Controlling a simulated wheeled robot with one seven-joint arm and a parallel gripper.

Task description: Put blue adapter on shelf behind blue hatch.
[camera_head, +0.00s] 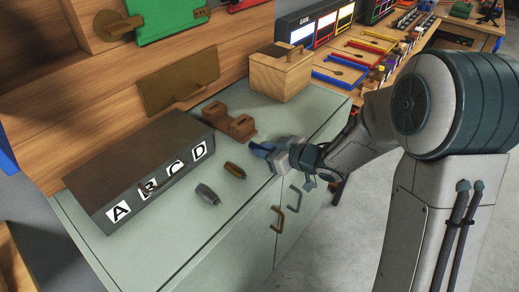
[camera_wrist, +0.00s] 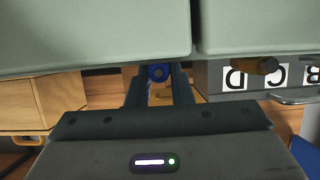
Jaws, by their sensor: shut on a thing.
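My gripper (camera_head: 264,150) is at the front edge of the grey-green cabinet top (camera_head: 150,262). It is shut on the blue adapter (camera_head: 258,149), largely hidden by the fingers in the head view. In the wrist view the adapter (camera_wrist: 158,72) shows as a blue ring with a dark centre between the fingertips. A blue panel (camera_head: 6,157) is cut off at the left edge of the head view; I cannot tell if it is the blue hatch. The shelf behind the hatch is not seen.
A dark box lettered A to D (camera_head: 140,170) stands on the cabinet. A grey adapter (camera_head: 207,194) and a brown adapter (camera_head: 234,170) lie before it. Brown blocks (camera_head: 230,122) and a wooden box (camera_head: 280,75) stand behind. A green hatch (camera_head: 165,18) is above.

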